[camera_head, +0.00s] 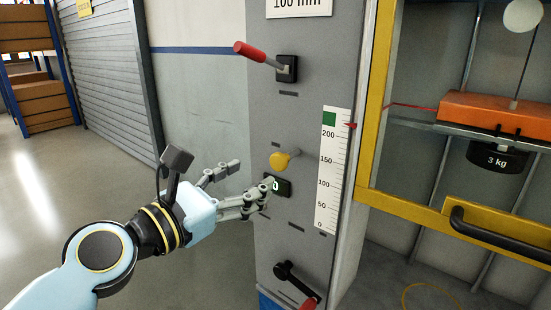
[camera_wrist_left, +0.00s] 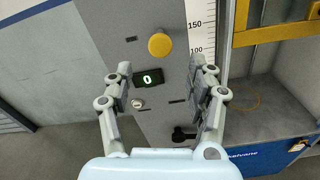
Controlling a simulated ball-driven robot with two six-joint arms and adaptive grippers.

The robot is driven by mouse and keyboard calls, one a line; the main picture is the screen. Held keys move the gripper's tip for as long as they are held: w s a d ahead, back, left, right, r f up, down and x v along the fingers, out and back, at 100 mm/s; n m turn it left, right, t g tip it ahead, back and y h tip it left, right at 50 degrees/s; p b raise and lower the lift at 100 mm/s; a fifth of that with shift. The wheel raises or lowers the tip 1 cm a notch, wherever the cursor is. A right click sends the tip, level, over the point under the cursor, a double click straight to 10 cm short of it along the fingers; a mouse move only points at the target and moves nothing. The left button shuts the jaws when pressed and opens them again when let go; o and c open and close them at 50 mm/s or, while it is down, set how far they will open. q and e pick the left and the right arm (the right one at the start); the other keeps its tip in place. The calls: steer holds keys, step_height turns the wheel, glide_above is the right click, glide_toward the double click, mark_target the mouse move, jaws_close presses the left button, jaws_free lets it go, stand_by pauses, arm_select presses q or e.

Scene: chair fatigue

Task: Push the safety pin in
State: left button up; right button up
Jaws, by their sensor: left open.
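A yellow round knob (camera_head: 279,160), which looks like the safety pin's head, sticks out from the grey column (camera_head: 290,220). In the left wrist view the yellow knob (camera_wrist_left: 160,44) is seen nearly head-on, just beyond and between the fingertips. My left gripper (camera_head: 251,177) is open and empty in front of the column, its fingers pointing at the panel around the knob. In the left wrist view the open gripper (camera_wrist_left: 161,66) has its fingers spread either side of a display reading 0. Contact with the column cannot be told. My right gripper is out of view.
A red-handled lever (camera_head: 250,52) sits above the knob and a black crank (camera_head: 296,282) below. A scale (camera_head: 330,170) runs along the column's right side. A yellow-framed cabinet (camera_head: 376,100) holds an orange block (camera_head: 495,108) and a 3 kg weight (camera_head: 497,157). Open floor lies left.

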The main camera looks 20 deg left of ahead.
mark_target(276, 163)
arm_select(q)
steer(key=x, duration=0.8)
steer(key=shift+f, duration=0.15)
jaws_close()
